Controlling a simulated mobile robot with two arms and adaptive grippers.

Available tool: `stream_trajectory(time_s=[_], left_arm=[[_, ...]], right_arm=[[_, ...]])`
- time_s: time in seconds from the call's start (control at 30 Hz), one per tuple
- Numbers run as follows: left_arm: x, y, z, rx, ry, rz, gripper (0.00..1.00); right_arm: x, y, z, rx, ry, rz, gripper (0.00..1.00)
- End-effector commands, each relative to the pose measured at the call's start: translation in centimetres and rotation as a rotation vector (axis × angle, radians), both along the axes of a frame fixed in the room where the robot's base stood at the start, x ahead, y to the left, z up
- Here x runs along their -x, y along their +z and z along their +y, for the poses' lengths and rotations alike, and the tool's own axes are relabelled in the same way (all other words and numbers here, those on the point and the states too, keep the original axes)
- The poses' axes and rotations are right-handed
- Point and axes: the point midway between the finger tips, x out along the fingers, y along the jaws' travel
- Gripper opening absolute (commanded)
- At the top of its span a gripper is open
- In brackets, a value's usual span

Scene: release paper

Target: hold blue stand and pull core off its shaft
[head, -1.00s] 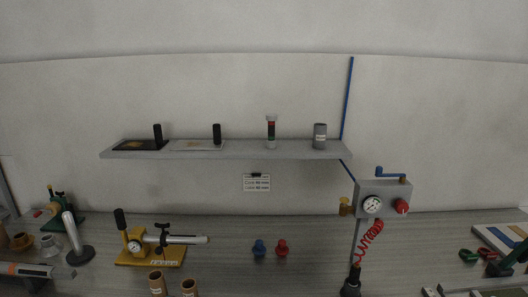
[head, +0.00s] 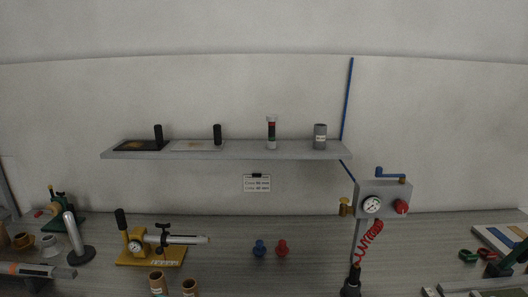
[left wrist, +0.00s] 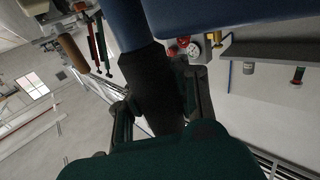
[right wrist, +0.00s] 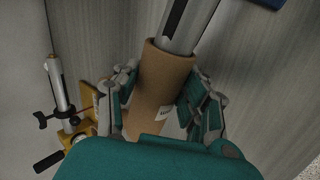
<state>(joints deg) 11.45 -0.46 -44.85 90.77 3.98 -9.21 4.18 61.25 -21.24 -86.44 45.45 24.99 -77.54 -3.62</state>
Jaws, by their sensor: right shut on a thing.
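In the right wrist view a brown cardboard core (right wrist: 160,80) with a small white label sits around the end of a silver shaft (right wrist: 190,25). The shaft has a dark slot and runs up out of the core. My right gripper (right wrist: 163,105) is shut on the core, one finger on each side. In the left wrist view the blue stand (left wrist: 220,14) fills the top, with a black upright grip (left wrist: 155,85) below it. My left gripper (left wrist: 158,105) has its fingers against both sides of this grip. Neither gripper shows in the head view.
A yellow-based fixture (head: 150,256) with a silver shaft stands on the bench, with two brown cores (head: 158,284) in front. Blue and red knobs (head: 270,249) stand mid-bench. A gauge box (head: 384,198) with a red coiled hose is at right. A shelf (head: 230,150) crosses the wall.

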Motion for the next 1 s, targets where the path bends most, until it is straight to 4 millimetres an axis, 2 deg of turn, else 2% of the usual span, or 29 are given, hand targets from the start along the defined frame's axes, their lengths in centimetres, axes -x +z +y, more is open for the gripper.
stream_trajectory(time_s=[0.03,0.4,0.43,0.6,0.63,1.0], left_arm=[[-0.05,0.04,0.04,-0.003,0.001,-0.006,0.0],[-0.17,-0.02,0.18,-0.006,0.004,-0.008,0.0],[-0.18,-0.03,0.19,-0.007,0.004,-0.008,0.0],[-0.16,-0.03,0.18,-0.006,0.004,-0.006,0.0],[-0.16,-0.03,0.18,-0.006,0.004,-0.007,0.0],[-0.12,0.0,0.13,-0.004,0.003,-0.006,0.0]], right_arm=[[0.38,0.74,1.45,-0.013,0.009,-0.003,0.09],[0.0,0.98,1.58,-0.019,-0.005,-0.005,0.09],[0.0,0.99,1.57,-0.018,-0.004,-0.006,0.45],[0.01,1.03,1.62,-0.019,-0.002,-0.007,0.67],[0.01,1.04,1.63,-0.019,-0.002,-0.007,0.69],[0.31,1.39,1.65,-0.019,0.0,-0.006,0.69]])
